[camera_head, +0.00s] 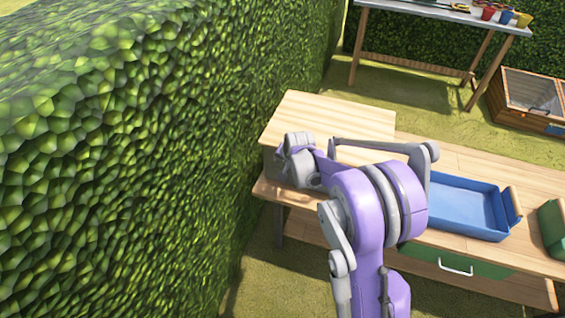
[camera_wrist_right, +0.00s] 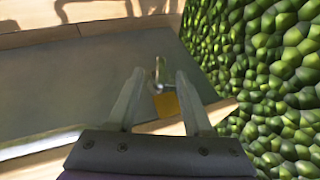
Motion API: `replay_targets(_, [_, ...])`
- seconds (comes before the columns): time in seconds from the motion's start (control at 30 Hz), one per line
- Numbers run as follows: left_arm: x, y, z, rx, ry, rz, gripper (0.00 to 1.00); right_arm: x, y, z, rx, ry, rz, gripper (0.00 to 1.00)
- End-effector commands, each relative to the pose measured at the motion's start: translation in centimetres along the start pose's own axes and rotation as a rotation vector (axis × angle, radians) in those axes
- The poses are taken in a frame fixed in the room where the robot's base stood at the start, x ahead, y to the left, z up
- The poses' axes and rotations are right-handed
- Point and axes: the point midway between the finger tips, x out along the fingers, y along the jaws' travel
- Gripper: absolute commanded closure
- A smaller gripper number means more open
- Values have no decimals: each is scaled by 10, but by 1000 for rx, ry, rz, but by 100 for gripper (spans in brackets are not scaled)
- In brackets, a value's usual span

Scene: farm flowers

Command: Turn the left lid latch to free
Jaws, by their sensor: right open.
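A wooden box with a pale lid (camera_head: 335,112) stands at the left end of the workbench. In the right wrist view its grey face (camera_wrist_right: 70,85) fills the left and middle. A small metal latch (camera_wrist_right: 158,74) sits on that face above a yellow patch (camera_wrist_right: 167,104). My right gripper (camera_head: 292,160) is at the box's front left in the head view, where my arm hides the latch. In the wrist view the right gripper (camera_wrist_right: 158,78) is open, with a finger on each side of the latch; contact is unclear. My left gripper is not in view.
A tall hedge (camera_head: 130,130) stands close on the left, near my right gripper. A blue tray (camera_head: 465,205) and a green container (camera_head: 552,228) are on the bench to the right. A table with pots (camera_head: 440,10) and a wooden cold frame (camera_head: 530,98) stand behind.

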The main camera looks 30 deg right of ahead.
Motion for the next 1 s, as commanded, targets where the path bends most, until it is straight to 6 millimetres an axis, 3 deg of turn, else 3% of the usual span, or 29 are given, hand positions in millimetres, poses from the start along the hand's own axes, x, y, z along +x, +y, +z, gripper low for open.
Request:
replay_targets(0.13, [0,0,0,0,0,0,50,10,0,0,0,0,0,49])
replay_targets(0.4, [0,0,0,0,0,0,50,11,0,0,0,0,0,49])
replay_targets(0.7, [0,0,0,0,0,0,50,10,0,0,0,0,0,100])
replay_targets(1.0, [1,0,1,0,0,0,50,11,-1,1,-18,-4,37,100])
